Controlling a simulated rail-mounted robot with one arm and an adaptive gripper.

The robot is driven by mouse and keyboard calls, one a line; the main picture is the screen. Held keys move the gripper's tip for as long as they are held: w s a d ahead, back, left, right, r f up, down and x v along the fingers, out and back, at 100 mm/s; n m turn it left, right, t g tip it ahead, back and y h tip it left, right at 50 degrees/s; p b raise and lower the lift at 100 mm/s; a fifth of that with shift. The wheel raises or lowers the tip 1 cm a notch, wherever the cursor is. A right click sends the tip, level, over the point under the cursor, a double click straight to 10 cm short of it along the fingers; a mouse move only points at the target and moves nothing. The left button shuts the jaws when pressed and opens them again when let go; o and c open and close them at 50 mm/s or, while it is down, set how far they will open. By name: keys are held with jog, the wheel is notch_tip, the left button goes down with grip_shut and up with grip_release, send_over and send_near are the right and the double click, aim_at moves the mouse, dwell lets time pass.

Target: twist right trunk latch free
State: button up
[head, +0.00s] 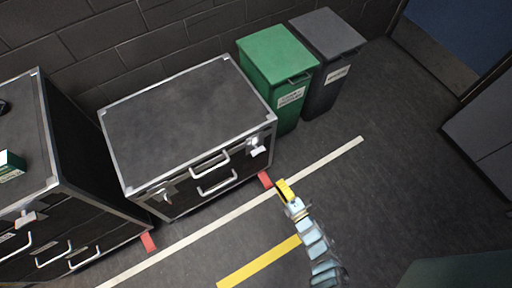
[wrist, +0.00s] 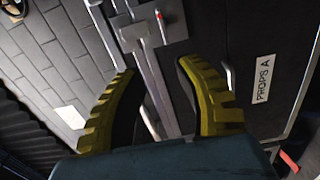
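The middle trunk (head: 185,115) is a black case with silver edging, and its lid looks closed. Its right latch (head: 258,150) is a pale metal piece near the right front corner, and its left latch (head: 160,196) is on the same front. In the wrist view the right latch (wrist: 134,34) is a silver plate with a paddle and a small red mark, just beyond my fingertips. My gripper (wrist: 155,67) has yellow fingers with dark pads, spread apart with nothing gripped. In the head view my gripper (head: 284,188) is in front of the trunk, below and right of the latch.
Another black trunk (head: 75,215) stands at left with a small green box (head: 11,165) on it. A green bin (head: 278,58) and a grey bin (head: 328,35) stand behind right. A "PROPS A" label (wrist: 263,79) is on the trunk front. Open floor lies right.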

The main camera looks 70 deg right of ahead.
jog(key=b, duration=0.3)
send_near(259, 151)
jog(key=x, duration=1)
jog(key=shift+w+f, duration=0.15)
jog(key=shift+a, duration=0.1)
grip_shut()
